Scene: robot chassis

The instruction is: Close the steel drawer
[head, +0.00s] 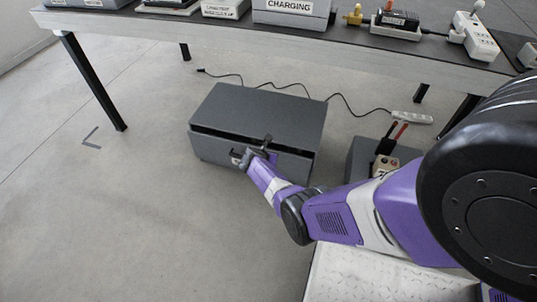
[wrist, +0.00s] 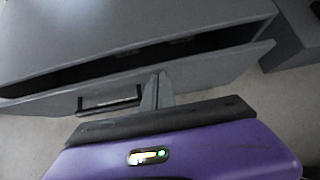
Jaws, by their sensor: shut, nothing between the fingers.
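The steel drawer is in a dark grey box-shaped cabinet (head: 262,108) on the floor under the table. Its drawer front (head: 212,149) stands out a little, with a dark gap along its top edge. In the wrist view the drawer front (wrist: 215,72) runs across the picture below the open gap, with a black bar handle (wrist: 108,100) at left. My gripper (head: 263,146) is at the drawer front, and its fingers (wrist: 158,88) are shut and empty just right of the handle. They look close to or touching the front; I cannot tell which.
A table (head: 270,45) with chargers and boxes stands above and behind the cabinet. A smaller grey box (head: 362,158) with tools is at right. A power strip (head: 411,117) and black cable lie on the floor behind. The floor at left is clear.

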